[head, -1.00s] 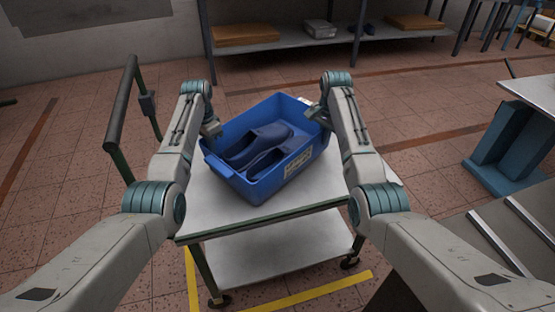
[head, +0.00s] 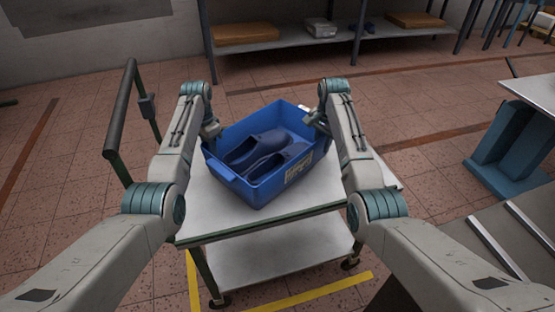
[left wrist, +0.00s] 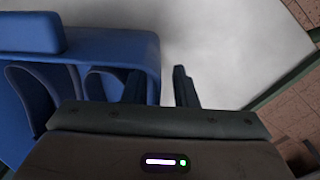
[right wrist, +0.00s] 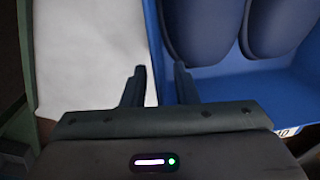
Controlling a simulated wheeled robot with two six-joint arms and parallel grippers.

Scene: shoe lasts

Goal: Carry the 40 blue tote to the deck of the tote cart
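The blue tote (head: 240,186) sits level on the top deck of the tote cart (head: 205,215) in the head view. It holds two dark blue shoe-shaped pieces (head: 262,148) and has a pale label on its right side. My left gripper (left wrist: 159,82) is at the tote's left wall, with its fingers apart and a gap showing beside the wall. My right gripper (right wrist: 159,78) is at the right wall, its fingers apart on either side of the rim. Neither appears clamped. In the head view the fingertips are mostly hidden.
The cart has a dark green push handle (head: 120,105) at its left and a lower shelf (head: 275,256). A storage shelf (head: 285,44) with boxes stands behind. A blue stand (head: 508,145) is at right. Yellow tape (head: 310,290) marks the floor.

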